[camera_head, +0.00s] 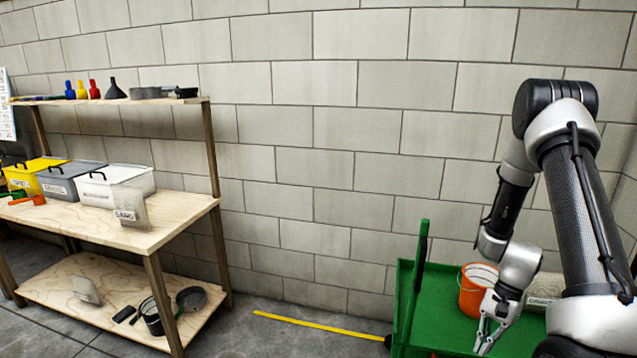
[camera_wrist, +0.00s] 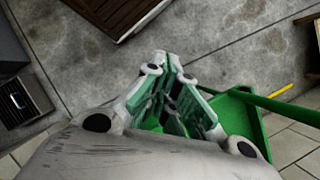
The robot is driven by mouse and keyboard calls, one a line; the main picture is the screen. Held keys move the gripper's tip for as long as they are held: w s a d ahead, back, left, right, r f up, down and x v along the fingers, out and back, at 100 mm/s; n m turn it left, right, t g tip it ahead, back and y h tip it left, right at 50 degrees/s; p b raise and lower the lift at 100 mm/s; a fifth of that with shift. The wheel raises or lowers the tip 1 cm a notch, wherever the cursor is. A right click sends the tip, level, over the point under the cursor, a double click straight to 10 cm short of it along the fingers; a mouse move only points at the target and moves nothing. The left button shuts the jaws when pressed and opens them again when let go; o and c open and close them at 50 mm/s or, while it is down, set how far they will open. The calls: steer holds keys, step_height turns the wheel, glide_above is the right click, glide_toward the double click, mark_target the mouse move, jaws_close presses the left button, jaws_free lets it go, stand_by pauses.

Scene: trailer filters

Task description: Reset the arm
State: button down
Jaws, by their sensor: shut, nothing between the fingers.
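My arm reaches up and bends down at the right of the head view. My gripper (camera_head: 482,345) hangs low over the green cart (camera_head: 437,318), in front of an orange bucket (camera_head: 471,297). The gripper is shut and holds nothing. The wrist view shows its fingers (camera_wrist: 172,70) close together, with the green cart (camera_wrist: 240,118) behind and to the right. Whether the gripper touches the bucket or cart cannot be told.
A wooden shelf unit (camera_head: 165,225) at left holds yellow, grey and white bins (camera_head: 118,180), bottles and a funnel. A grey block wall (camera_head: 330,130) stands behind. A yellow floor line (camera_head: 315,325) crosses the open floor between shelf and cart.

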steer(key=s+a+r+n+t+h, duration=0.1)
steer(key=s+r, duration=0.4)
steer(key=r, duration=0.8)
steer(key=s+a+r+n+t+h, duration=0.1)
steer(key=s+a+r+n+t, duration=0.2)
steer(key=r, duration=1)
steer(key=s+a+r+n+t+h, duration=0.1)
steer(key=s+r+n, duration=0.6)
steer(key=r, duration=0.7)
steer(key=shift+a+t+h, duration=0.4)
steer(key=shift+a+t, duration=0.05)
steer(key=shift+t, duration=0.75)
